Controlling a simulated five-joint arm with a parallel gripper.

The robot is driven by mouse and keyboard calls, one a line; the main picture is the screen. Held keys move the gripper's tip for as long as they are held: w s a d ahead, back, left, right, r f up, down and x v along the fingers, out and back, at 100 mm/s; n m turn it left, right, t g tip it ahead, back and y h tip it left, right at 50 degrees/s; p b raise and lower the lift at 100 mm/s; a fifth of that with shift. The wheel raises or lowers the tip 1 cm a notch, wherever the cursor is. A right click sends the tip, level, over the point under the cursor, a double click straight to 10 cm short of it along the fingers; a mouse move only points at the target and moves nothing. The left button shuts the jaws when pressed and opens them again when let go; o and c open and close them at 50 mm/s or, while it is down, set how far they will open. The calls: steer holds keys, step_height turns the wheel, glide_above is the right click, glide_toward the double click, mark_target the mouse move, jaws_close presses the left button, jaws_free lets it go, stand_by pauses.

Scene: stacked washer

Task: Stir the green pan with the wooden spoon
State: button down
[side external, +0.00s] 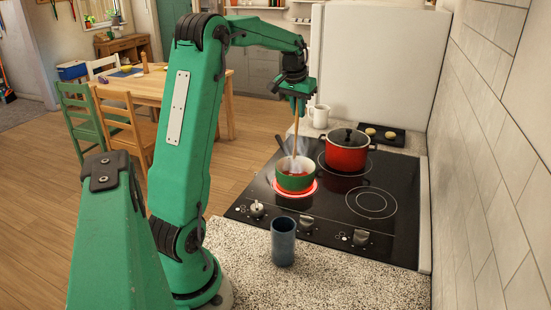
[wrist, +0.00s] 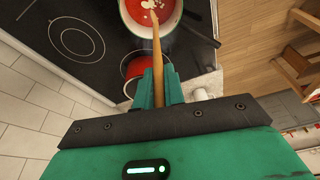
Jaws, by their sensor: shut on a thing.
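The green pan (side external: 296,184) stands on a red-glowing burner of the black hob. It holds red sauce, and steam rises from it. In the wrist view the pan (wrist: 126,24) is at the top edge, partly cut off, with pale patches in the sauce. My gripper (side external: 297,96) is above the pan, shut on the upper part of the wooden spoon (side external: 295,133). The spoon points down, nearly upright, with its lower end in the pan. In the wrist view the spoon (wrist: 167,50) runs from between my fingers (wrist: 159,82) into the sauce.
A red pot (side external: 345,158) with a black lid stands behind and right of the pan. A white mug (side external: 319,116) and a dark tray (side external: 374,135) are behind the hob (side external: 400,225). A blue-grey cup (side external: 283,243) stands on the front counter. A tiled wall borders the right side.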

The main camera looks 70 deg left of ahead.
mark_target(297, 134)
steer(key=shift+f, duration=4.3)
